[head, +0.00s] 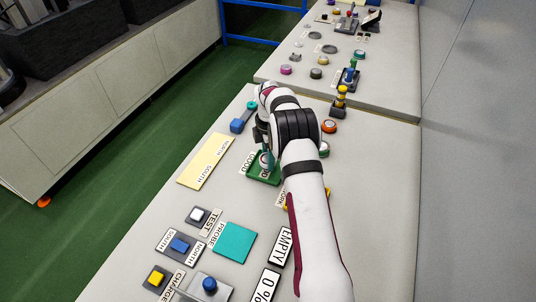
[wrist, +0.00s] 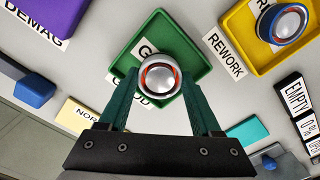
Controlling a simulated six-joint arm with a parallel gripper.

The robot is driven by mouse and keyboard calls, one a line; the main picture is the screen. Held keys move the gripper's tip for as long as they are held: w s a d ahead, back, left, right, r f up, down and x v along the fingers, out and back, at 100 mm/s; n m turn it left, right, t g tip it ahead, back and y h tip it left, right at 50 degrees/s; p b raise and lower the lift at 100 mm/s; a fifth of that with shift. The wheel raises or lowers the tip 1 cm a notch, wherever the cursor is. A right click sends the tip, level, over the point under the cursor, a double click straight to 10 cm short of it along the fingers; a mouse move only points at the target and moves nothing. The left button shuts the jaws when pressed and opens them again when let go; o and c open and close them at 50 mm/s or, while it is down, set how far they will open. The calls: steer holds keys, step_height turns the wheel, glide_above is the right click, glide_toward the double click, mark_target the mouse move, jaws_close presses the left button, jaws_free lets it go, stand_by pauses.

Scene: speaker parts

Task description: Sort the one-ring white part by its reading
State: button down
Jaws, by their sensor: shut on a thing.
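The white part (wrist: 159,74), silvery on top with one orange-red ring, sits between the green fingers of my gripper (wrist: 160,82) in the wrist view. My gripper is shut on it. The part is over the green tray (wrist: 184,40), labelled GOOD; whether it touches the tray floor I cannot tell. In the head view my gripper (head: 265,150) is above the green tray (head: 258,180), and the part (head: 265,162) shows below the jaws. The GOOD label is partly covered by the part and a finger in the wrist view.
The yellow REWORK tray (wrist: 246,47) holds another ringed part (wrist: 283,23). The yellow NORTH/SOUTH strip (head: 205,162), teal pad (head: 233,242), several buttons and the EMPTY sign (head: 283,246) are nearer the front.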

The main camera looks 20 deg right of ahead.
steer(key=shift+f, duration=1)
jaws_free()
stand_by(0.4)
step_height(320, 180, up, 16)
steer(key=shift+f, duration=0.1)
stand_by(0.3)
